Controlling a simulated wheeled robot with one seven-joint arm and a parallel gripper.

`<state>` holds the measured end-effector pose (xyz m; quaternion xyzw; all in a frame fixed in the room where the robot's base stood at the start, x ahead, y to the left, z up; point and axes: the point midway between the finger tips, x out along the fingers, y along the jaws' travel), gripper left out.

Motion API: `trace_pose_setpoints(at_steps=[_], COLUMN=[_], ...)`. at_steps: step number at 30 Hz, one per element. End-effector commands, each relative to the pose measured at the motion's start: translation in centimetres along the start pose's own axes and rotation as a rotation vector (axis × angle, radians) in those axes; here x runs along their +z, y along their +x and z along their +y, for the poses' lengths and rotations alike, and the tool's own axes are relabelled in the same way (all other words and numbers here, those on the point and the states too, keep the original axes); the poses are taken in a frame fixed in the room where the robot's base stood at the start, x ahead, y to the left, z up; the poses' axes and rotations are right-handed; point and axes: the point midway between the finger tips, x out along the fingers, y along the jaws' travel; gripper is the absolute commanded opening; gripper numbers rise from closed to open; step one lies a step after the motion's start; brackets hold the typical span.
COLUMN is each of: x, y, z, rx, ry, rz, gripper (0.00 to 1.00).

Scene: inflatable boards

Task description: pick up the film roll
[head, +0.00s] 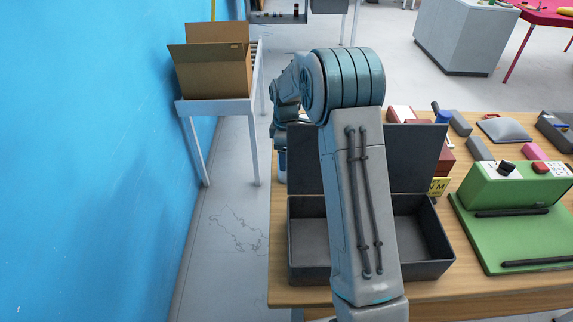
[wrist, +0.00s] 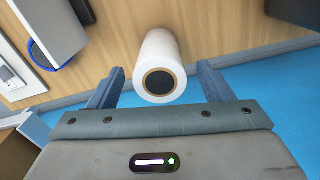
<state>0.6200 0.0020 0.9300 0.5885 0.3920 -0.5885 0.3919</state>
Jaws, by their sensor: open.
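The film roll (wrist: 158,48) is a white cylinder with a dark core ringed in brown. In the wrist view it stands out from the wooden surface, its near end facing the camera. My gripper (wrist: 161,70) is open, with one blue-grey finger on each side of the roll's near end. Gaps show between the roll and both fingers, and nothing is held. In the head view my arm hides most of the area around the gripper, and I cannot make out the roll there.
An open dark grey box (head: 430,240) with a raised lid stands on the wooden table (head: 480,297). A green device (head: 515,190) sits to its right. Several small items lie farther back. A cardboard box (head: 212,65) stands on a white table beside the blue wall (head: 90,150).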

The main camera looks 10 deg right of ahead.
Motion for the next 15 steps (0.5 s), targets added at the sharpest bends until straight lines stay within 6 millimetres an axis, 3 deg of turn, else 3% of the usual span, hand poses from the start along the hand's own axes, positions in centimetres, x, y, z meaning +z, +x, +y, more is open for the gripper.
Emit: trace_pose_setpoints(at_steps=[6,14,15], x=[-0.1,-0.1,-0.1], y=[2.7,3.1,3.1], z=[-0.1,-0.1,-0.1], rx=[-0.001,0.000,0.000], ry=[-0.001,-0.001,-0.001], rz=[-0.001,0.000,0.000], gripper=[0.73,0.73,0.68])
